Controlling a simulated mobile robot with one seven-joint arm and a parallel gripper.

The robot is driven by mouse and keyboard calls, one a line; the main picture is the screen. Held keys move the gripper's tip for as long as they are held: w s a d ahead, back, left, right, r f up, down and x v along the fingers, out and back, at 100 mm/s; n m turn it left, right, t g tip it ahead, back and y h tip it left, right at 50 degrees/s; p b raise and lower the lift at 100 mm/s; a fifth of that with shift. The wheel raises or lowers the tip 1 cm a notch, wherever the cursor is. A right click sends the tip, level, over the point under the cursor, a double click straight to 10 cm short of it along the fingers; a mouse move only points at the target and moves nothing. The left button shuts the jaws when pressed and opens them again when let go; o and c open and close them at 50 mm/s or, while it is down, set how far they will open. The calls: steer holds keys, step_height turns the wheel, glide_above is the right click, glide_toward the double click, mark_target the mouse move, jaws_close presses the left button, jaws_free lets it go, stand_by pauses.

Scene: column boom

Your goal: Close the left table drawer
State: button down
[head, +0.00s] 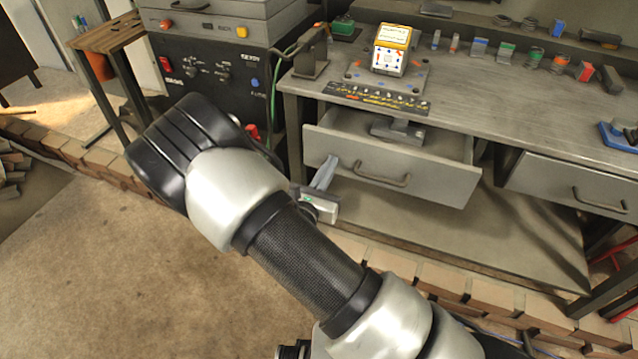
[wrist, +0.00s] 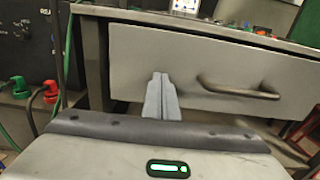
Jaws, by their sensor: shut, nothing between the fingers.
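The left table drawer (head: 430,178) stands pulled out from under the workbench, with a grey item (head: 398,131) visible inside it. Its bar handle (head: 382,181) is on the front panel. My gripper (head: 331,163) is shut and empty, at the left part of the drawer front. In the wrist view the closed fingertips (wrist: 160,78) overlap the drawer front (wrist: 205,50), left of the handle (wrist: 238,90). I cannot tell whether they touch the panel. My arm hides part of the floor and the gripper's base.
A right drawer (head: 570,185) sits shut in the same bench. The bench top (head: 480,95) holds a yellow-and-white box (head: 391,50) and several small parts. A black control cabinet (head: 205,75) stands left of the bench. A low brick edging (head: 430,275) runs along the floor in front.

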steer(key=x, duration=1.1)
steer(key=shift+w+d, duration=0.15)
steer(key=shift+w, duration=0.2)
steer(key=shift+w+r, duration=0.15)
steer(key=shift+w, duration=0.05)
steer(key=shift+r, duration=0.1)
